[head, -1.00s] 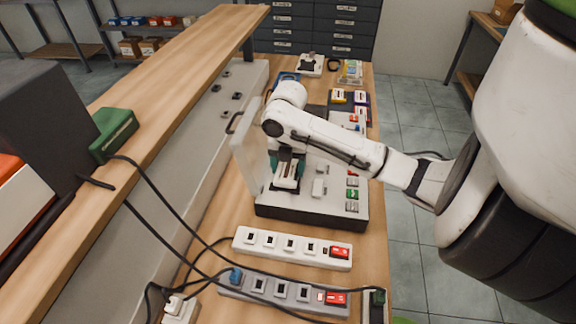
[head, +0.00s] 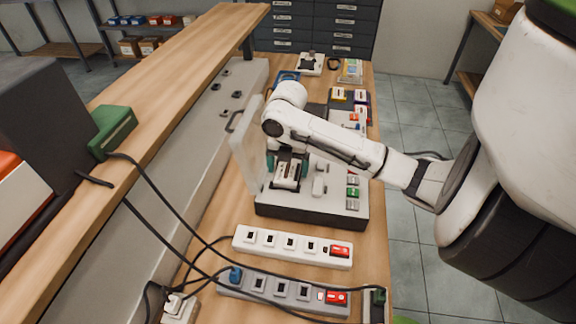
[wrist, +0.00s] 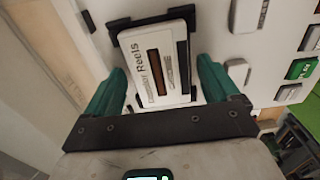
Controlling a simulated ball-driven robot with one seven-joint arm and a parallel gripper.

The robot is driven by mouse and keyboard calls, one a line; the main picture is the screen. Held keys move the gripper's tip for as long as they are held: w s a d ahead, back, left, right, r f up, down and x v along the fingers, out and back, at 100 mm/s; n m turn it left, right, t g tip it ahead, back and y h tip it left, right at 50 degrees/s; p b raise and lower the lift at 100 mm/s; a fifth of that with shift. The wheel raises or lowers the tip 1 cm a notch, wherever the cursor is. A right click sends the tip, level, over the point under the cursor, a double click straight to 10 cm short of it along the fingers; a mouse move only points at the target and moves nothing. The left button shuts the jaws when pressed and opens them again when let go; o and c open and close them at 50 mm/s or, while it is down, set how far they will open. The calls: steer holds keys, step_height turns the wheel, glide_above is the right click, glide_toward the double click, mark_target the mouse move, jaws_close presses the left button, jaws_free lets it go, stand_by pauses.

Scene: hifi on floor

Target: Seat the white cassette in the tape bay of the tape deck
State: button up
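The white cassette (wrist: 160,62) with a dark window lies in the dark tape bay (wrist: 118,24) of the tape deck, and it also shows in the head view (head: 287,174). I cannot tell whether it sits fully flush. The tape deck (head: 290,205) is a light panel on a dark base, with its clear lid (head: 247,150) standing upright on the left. My gripper (wrist: 162,75) has green fingers, one on each side of the cassette, with gaps between. It is open just above the bay. The arm hides part of the deck's far side.
A white power strip (head: 293,247) and a grey power strip (head: 283,290) with cables lie in front of the deck. Colourful cassettes (head: 350,97) lie behind it. A raised wooden shelf (head: 170,90) runs along the left.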

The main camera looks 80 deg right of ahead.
steer(key=shift+o, duration=0.5)
step_height(320, 180, up, 17)
steer(key=p, duration=0.5)
stand_by(0.7)
steer(key=shift+f, duration=0.15)
stand_by(0.8)
